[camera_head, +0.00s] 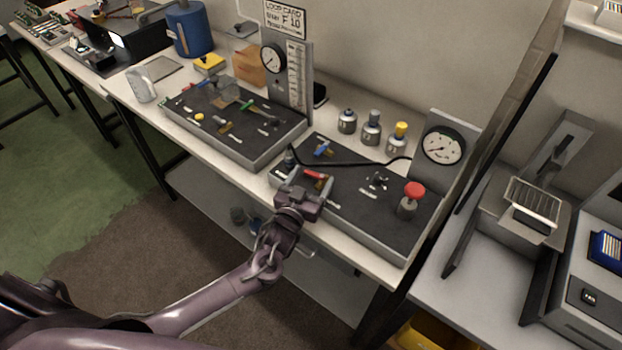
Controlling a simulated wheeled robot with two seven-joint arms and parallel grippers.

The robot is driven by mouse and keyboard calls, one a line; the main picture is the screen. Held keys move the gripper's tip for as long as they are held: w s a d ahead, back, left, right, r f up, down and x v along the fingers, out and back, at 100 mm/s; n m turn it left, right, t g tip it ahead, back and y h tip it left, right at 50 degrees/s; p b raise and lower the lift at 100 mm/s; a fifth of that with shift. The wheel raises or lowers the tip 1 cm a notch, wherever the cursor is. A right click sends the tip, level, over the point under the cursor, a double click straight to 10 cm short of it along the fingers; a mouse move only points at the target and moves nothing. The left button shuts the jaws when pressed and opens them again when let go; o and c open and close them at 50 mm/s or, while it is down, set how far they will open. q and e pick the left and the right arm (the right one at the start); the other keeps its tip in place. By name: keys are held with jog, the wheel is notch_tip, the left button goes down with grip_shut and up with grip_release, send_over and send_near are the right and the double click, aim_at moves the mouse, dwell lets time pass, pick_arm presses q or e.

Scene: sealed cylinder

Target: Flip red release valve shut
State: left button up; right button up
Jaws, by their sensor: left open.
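The red release valve handle (316,174) is a small red lever on the right-hand dark panel (345,212), near its front left part. My left gripper (306,180) reaches in from the front, low over the panel's front edge. Its jaws are open, with the red handle showing between or just beyond the fingertips. I cannot tell whether a finger touches it. The gripper body hides part of the panel below the handle. My right gripper is not in view.
A blue-handled valve (323,149) lies behind the red one, with a black hose (350,164) running to the gauge (443,146). A red knob (414,190) stands at the right. Several small bottles (371,128) stand behind. A second panel (235,122) is at the left.

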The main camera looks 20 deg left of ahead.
pick_arm(q)
jog(key=c, duration=1)
jog(key=shift+o, duration=0.2)
jog(key=shift+w+a+f+m+h+b, duration=0.15)
jog(key=shift+m+h, duration=0.1)
jog(key=shift+h, duration=0.15)
jog(key=shift+a+r+m+h+b, duration=0.15)
jog(key=shift+m+h, duration=0.1)
jog(key=shift+h, duration=0.15)
jog(key=shift+w+m+g+h+b, duration=0.2)
jog(key=shift+m+g+h+b, duration=0.35)
jog(key=shift+m+h, duration=0.7)
jog(key=shift+n+h, duration=0.25)
jog(key=o, duration=1)
jog(key=shift+c, duration=0.2)
jog(key=b+v, duration=0.1)
jog(key=v, duration=0.6)
jog(key=shift+s+f, duration=0.15)
jog(key=shift+s+a+b, duration=0.1)
jog(key=shift+s+b, duration=0.15)
jog(key=shift+b, duration=0.05)
